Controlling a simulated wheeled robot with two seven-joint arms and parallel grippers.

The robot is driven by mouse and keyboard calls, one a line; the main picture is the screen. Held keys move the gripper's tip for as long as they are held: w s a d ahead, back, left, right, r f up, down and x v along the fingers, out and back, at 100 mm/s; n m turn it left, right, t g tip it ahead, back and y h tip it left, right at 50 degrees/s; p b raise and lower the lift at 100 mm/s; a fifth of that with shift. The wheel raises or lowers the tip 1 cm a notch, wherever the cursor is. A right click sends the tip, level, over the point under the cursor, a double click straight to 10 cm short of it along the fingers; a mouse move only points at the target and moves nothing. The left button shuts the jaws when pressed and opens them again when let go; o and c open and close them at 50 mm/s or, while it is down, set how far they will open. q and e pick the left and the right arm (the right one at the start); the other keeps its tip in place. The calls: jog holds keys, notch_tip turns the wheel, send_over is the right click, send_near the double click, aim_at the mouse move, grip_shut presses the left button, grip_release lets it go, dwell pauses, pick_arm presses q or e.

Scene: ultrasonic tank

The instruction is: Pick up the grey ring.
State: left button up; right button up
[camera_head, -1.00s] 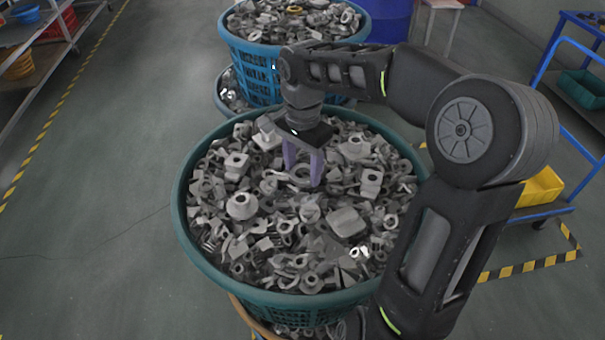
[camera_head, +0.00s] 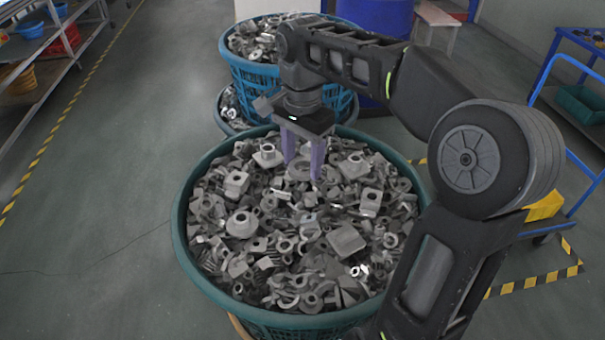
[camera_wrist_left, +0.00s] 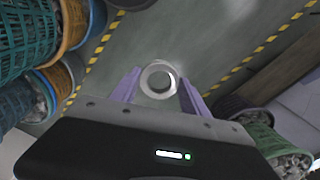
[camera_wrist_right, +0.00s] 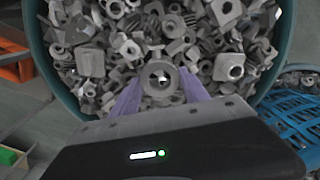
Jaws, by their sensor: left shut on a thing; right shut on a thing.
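My right gripper (camera_head: 303,172) is over the far part of the green basket (camera_head: 183,240), which is full of grey metal parts. In the right wrist view its lilac fingers (camera_wrist_right: 160,92) are on both sides of a grey ring (camera_wrist_right: 160,65) with a round hole, shut on it. Parts of the pile lie behind this ring; the gap between them is hard to judge. My left gripper (camera_wrist_left: 158,90) shows only in the left wrist view. It is shut on another pale grey ring (camera_wrist_left: 144,80), held clear above the floor.
A blue basket (camera_head: 245,72) of similar parts stands behind the green one. A blue trolley (camera_head: 570,150) with a yellow bin (camera_head: 545,206) is at the right. Shelving (camera_head: 55,60) stands at the far left. The floor left of the basket is clear.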

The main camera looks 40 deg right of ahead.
pick_arm(q)
notch_tip(320, 180, up, 3)
jog(key=shift+f+p, duration=0.15)
jog(key=shift+p, duration=0.7)
